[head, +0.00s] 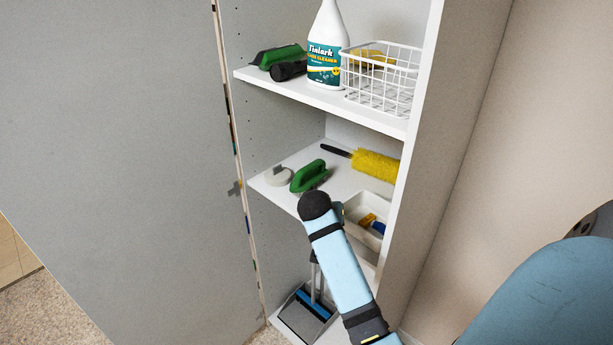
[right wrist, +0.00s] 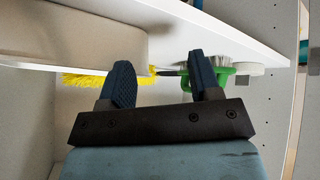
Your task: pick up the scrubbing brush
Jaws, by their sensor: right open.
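The scrubbing brush with a green handle (head: 309,177) lies on the middle shelf (head: 345,182) of the cabinet. In the right wrist view its green handle (right wrist: 227,74) shows beyond the right-hand finger, which partly covers it. My right gripper (right wrist: 162,82) is open, with nothing between its fingers. The brush lies farther off than the fingertips, and I see no clear contact. In the head view my right arm reaches up to the front of the middle shelf, and its fingers are hidden there. My left gripper is not in view.
A yellow duster (head: 375,165), a pale round object (head: 278,176) and a white bin (head: 352,217) share the middle shelf. Above are a spray bottle (head: 325,58) and a wire basket (head: 381,93). A dustpan (head: 305,312) stands below. Cabinet walls bound both sides.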

